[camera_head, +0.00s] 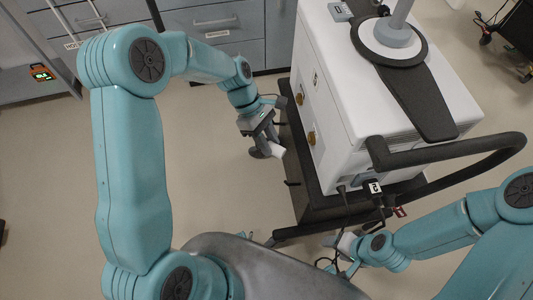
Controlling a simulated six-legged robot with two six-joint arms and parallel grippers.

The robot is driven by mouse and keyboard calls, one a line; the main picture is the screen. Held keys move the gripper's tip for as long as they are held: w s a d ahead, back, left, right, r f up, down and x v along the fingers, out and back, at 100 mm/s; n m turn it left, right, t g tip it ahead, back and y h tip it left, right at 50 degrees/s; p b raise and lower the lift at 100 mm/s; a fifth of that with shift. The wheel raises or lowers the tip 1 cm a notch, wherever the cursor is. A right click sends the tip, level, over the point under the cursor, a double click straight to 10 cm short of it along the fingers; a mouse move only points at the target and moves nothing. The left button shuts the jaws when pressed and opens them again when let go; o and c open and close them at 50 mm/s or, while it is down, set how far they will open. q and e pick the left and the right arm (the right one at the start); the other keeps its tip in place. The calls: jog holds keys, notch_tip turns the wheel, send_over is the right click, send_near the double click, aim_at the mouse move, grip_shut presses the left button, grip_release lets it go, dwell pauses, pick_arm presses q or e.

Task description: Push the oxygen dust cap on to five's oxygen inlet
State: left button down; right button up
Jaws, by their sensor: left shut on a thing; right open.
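The ventilator (345,100) is a white box on a dark cart, with two brass-coloured round inlets on its left-facing side, an upper inlet (299,98) and a lower inlet (311,137). I cannot read which is the oxygen inlet. My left gripper (265,148) is left of the lower inlet, apart from that side. It is shut on a small pale piece (278,149), which looks like the oxygen dust cap; the fingers hide part of it. My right gripper (338,250) is open, low beside the cart's near end, and partly hidden.
A black push handle (450,155) sticks out from the ventilator's near end. Dark cables and a number tag (375,187) hang there. Grey drawers (215,22) stand at the back. The floor (210,180) left of the cart is clear.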

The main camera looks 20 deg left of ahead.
pick_arm(q)
jog(key=w+d+f+n+t+b, duration=0.3)
jog(key=w+n+t+b, duration=0.1)
jog(key=n, duration=0.4)
jog(key=shift+w+d+f+n, duration=0.2)
jog(key=shift+w+n, duration=0.1)
jog(key=shift+n, duration=0.1)
pick_arm(e)
notch_tip(320, 180, down, 6)
jog(key=shift+f, duration=0.15)
pick_arm(q)
jog(key=shift+w+d+r+h+p, duration=0.15)
jog(key=shift+w+d+p, duration=0.2)
jog(key=shift+d, duration=0.2)
jog(key=shift+w+d+f+h+p, duration=0.15)
jog(key=shift+w+d+p, duration=0.2)
jog(key=shift+d, duration=0.2)
pick_arm(e)
jog(key=shift+r, duration=0.7)
dwell(0.6)
pick_arm(q)
jog(key=c, duration=0.7)
grip_release()
jog(key=p+v, duration=0.3)
jog(key=v, duration=1.3)
jog(key=shift+s+r, duration=0.1)
jog(key=shift+r, duration=0.15)
pick_arm(e)
notch_tip(320, 180, up, 4)
jog(key=shift+f, duration=0.25)
